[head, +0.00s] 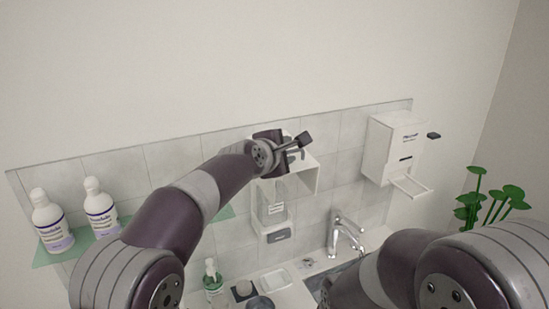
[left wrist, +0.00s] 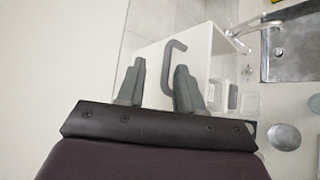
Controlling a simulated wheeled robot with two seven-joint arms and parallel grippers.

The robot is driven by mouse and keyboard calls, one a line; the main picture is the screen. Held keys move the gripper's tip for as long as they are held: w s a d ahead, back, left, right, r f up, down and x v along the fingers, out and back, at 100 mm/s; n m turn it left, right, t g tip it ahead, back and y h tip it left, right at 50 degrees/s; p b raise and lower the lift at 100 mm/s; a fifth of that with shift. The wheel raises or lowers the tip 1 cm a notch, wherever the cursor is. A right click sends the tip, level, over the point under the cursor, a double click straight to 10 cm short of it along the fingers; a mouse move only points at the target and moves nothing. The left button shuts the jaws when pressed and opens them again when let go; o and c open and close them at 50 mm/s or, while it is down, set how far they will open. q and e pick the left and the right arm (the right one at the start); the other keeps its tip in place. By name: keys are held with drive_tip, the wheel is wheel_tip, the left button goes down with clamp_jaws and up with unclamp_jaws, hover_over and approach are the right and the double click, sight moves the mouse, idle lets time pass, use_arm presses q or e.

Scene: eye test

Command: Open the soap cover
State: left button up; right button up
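The soap dispenser's white cover (head: 308,178) juts out from the tiled wall, tilted up. A clear soap container (head: 272,203) with a label shows below it. In the left wrist view the cover (left wrist: 152,60) carries a grey hooked handle (left wrist: 174,62). My left gripper (head: 294,147) is at the top of the cover and hides part of it. Its two fingers (left wrist: 160,72) are apart, with the handle just beyond and between them, nearer the right finger. I cannot tell whether they touch it. My right arm shows at lower right; its gripper is out of view.
A white wall box (head: 397,135) with a small tray hangs to the right. A tap (head: 345,230) stands at the sink below. White bottles (head: 101,207) stand on a glass shelf at left. A green pump bottle (head: 212,275) is on the counter. A plant (head: 490,200) is at right.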

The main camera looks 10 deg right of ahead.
use_arm(q)
drive_tip(key=b+v, duration=0.3)
drive_tip(key=v, duration=0.7)
drive_tip(key=shift+s+b, duration=0.25)
drive_tip(key=shift+b, duration=0.1)
drive_tip(key=s+a+f+m+g+y+b, duration=0.1)
drive_tip(key=s+a+f+m+g+y, duration=0.15)
drive_tip(key=a+f+m, duration=0.4)
drive_tip(key=s+a+f+m+g+y, duration=0.1)
drive_tip(key=s+a+f+m, duration=0.15)
drive_tip(key=f, duration=0.75)
drive_tip(key=s+a+f+m+g+y+b, duration=0.1)
drive_tip(key=s+a+f+m+g+y, duration=0.15)
drive_tip(key=a+f+m, duration=0.4)
drive_tip(key=s+a+f+g+y+b, duration=0.2)
drive_tip(key=s+a+f+g+b, duration=0.1)
drive_tip(key=s+a+f, duration=1.2)
drive_tip(key=s+f+b, duration=0.1)
drive_tip(key=s+f, duration=0.1)
drive_tip(key=shift+s+g+y, duration=0.3)
drive_tip(key=shift+s, duration=0.1)
